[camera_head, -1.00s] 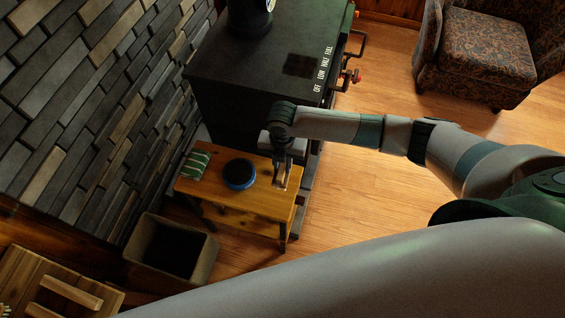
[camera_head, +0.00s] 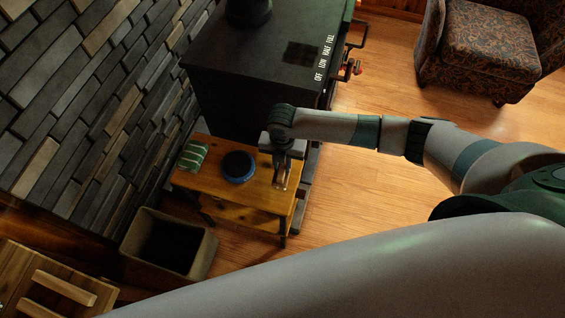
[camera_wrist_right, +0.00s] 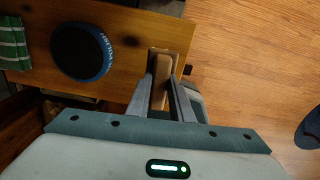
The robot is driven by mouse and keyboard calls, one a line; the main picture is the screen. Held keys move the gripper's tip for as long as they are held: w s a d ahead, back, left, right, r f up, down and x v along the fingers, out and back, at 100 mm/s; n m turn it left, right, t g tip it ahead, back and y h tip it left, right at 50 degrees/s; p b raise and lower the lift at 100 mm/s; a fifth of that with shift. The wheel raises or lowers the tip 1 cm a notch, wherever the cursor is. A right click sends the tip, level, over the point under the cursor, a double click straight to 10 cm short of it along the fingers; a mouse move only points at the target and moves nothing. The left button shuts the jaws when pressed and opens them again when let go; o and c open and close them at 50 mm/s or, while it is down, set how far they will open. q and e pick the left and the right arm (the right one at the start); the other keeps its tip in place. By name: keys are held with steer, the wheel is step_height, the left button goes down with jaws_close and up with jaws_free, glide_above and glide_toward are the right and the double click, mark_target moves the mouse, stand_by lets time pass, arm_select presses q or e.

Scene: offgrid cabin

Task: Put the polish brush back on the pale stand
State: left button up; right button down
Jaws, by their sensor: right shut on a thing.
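My right gripper (camera_head: 281,178) points down over the right end of a small wooden bench. It is shut on the brown polish brush, which shows between the fingers in the right wrist view (camera_wrist_right: 162,67). The pale stand (camera_wrist_right: 152,51) shows as a light edge around the brush, directly under it. I cannot tell whether the brush rests on the stand or is just above it. In the head view the fingers hide most of the brush. My left gripper is out of view.
The bench (camera_head: 213,185) also holds a round dark tin with a blue rim (camera_head: 238,167) and a green striped cloth (camera_head: 192,155). A black stove (camera_head: 240,80) stands right behind. An open bin (camera_head: 168,243) is on the floor in front.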

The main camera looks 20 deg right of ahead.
steer(key=shift+f+b, duration=0.7)
steer(key=shift+f, duration=0.7)
steer(key=shift+f, duration=0.25)
steer(key=c, duration=1.5)
jaws_free()
steer(key=shift+r, duration=0.1)
step_height(320, 180, up, 17)
steer(key=b, duration=0.3)
steer(key=shift+r, duration=0.1)
